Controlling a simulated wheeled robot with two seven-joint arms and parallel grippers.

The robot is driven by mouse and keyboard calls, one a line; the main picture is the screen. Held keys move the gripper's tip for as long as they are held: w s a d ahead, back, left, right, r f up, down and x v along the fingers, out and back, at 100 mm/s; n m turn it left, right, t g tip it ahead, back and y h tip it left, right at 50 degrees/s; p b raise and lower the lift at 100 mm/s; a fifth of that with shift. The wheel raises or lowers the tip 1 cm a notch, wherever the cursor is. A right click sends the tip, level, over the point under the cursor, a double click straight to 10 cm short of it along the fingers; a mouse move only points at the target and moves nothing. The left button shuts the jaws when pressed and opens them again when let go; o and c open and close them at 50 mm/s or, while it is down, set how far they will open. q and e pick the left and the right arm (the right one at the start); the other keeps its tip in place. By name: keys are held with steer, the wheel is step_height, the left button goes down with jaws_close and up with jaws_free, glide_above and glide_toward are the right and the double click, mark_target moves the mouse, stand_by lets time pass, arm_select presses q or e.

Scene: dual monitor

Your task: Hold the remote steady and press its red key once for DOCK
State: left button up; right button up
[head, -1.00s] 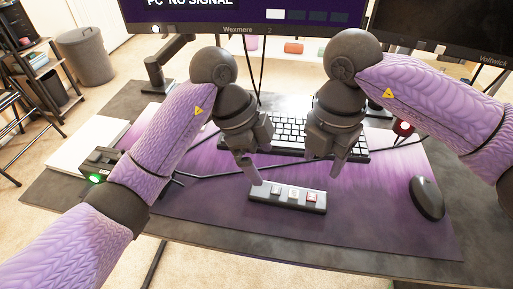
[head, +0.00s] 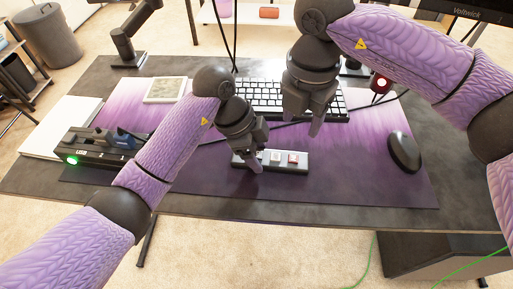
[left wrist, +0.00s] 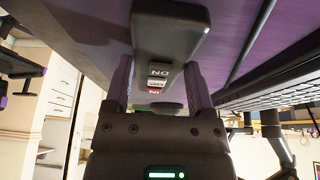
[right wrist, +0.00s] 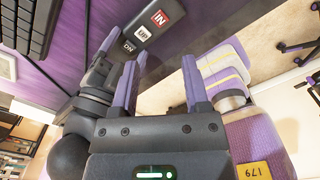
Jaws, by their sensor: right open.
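The remote (head: 284,163) is a dark grey bar near the front of the purple mat. Its red key (head: 293,159) is toward its right end, beside two pale keys. My left gripper (head: 257,162) is at the remote's left part, one finger in front of it. In the left wrist view the remote (left wrist: 172,32) lies between both fingers, which appear closed on its sides. The red key (right wrist: 159,19) reads "IN" in the right wrist view. My right gripper (head: 318,128) is open and empty, above and behind the remote's right end, apart from it.
A black keyboard (head: 262,95) lies behind the remote, and a black mouse (head: 404,152) to the right. A dark box (head: 95,150) with a green light stands at the left. A cable crosses the mat. The mat's front right is clear.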

arm_select(q)
steer(key=c, duration=0.5)
arm_select(e)
jaws_close()
stand_by(0.4)
stand_by(0.8)
steer(key=m+t+y, duration=0.1)
steer(key=y, duration=0.2)
steer(key=m+t+y, duration=0.1)
steer(key=m+y, duration=0.1)
steer(key=d+r+m+t+y, duration=0.1)
steer(key=m+y, duration=0.1)
steer(key=y, duration=0.1)
steer(key=shift+r+y, duration=0.1)
steer(key=shift+y, duration=0.2)
